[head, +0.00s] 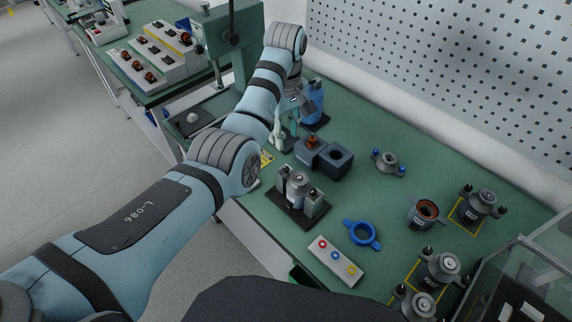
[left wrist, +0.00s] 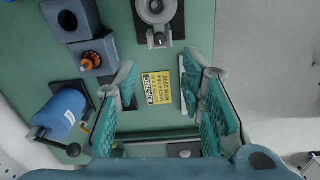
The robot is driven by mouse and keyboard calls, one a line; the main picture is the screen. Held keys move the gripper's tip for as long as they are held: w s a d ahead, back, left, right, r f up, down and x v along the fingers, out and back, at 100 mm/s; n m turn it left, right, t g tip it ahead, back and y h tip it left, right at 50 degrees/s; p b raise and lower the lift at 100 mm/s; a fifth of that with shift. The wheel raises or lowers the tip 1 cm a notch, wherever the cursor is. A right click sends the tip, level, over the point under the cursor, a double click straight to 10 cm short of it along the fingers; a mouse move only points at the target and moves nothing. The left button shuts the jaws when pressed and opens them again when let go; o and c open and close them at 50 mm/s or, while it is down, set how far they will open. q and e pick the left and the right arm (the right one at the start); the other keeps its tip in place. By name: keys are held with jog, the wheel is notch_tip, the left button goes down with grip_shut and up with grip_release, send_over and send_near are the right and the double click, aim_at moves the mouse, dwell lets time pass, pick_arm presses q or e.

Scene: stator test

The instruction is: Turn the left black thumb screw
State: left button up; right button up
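Small black knobs that look like thumb screws stand on the grey motor fixtures at the right of the head view. One knob (head: 468,188) is on the back fixture (head: 481,203), and another knob (head: 427,251) is on the fixture nearer me (head: 439,267). My left gripper (head: 284,138) is far left of them, partly hidden by its own arm. In the left wrist view the left gripper (left wrist: 160,76) is open and empty above a yellow label (left wrist: 161,88). A grey clamp fixture (head: 297,190) stands near it on a black base. My right gripper is not in view.
Dark blocks (head: 338,160), one with an orange-brown part, and a blue cylinder (head: 312,103) stand beside the left gripper. A blue ring (head: 361,235), a button box (head: 335,262) and a small blue-tipped part (head: 386,161) lie on the green table. A perforated wall bounds the back.

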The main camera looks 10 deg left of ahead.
aim_at(286, 168)
pick_arm(q)
notch_tip(286, 168, down, 13)
jog(key=shift+r+b, duration=0.15)
jog(key=shift+b, duration=0.7)
grip_shut()
